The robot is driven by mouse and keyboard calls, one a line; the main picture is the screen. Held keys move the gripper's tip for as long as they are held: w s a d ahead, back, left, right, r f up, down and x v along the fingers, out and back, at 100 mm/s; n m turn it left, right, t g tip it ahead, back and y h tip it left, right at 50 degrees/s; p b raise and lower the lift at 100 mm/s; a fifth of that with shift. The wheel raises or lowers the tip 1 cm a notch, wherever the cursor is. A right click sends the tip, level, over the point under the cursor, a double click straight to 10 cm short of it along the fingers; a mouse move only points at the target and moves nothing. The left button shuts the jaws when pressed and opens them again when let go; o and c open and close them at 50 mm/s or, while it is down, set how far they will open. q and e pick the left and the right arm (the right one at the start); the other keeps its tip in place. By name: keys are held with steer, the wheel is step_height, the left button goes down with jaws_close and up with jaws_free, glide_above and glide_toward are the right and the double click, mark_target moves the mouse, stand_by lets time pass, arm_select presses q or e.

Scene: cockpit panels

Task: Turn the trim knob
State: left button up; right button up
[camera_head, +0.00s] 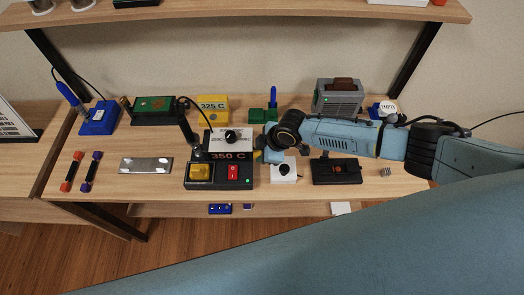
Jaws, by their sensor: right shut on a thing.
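A control station with a white sloped face, a black dial and a "350 C" label (231,146) stands in the middle of the bench. My left gripper is not in view.
The wooden bench (130,188) also holds a blue iron stand (99,117), a green board (153,105), a yellow "325 C" block (212,108), a metal plate (145,166), a grey unit (338,97) and a black box (337,172). A shelf hangs above.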

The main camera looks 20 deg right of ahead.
steer(key=shift+c, duration=0.2)
steer(key=shift+s+a+t+p, duration=0.1)
steer(key=shift+s+t+p, duration=0.25)
steer(key=shift+t+p, duration=0.8)
steer(key=shift+f+n+t+h, duration=0.15)
steer(key=shift+n+t+h, duration=0.15)
steer(key=shift+t, duration=0.05)
steer(key=shift+s+a+f+t, duration=0.1)
steer(key=shift+s+f+t, duration=0.1)
steer(key=shift+t, duration=0.5)
steer(key=shift+f+t+b, duration=0.15)
steer(key=shift+t+b, duration=0.15)
steer(key=shift+b, duration=0.15)
steer(key=t+b, duration=0.1)
steer(key=b, duration=0.2)
steer(key=n+t+h+b, duration=0.1)
steer(key=t+b, duration=0.1)
steer(key=b, duration=0.1)
steer(key=shift+s+f+t, duration=0.15)
steer(key=shift+f+t, duration=0.15)
steer(key=shift+r+n+t+b, duration=0.15)
steer(key=shift+n+t+b, duration=0.3)
steer(key=shift+b, duration=0.75)
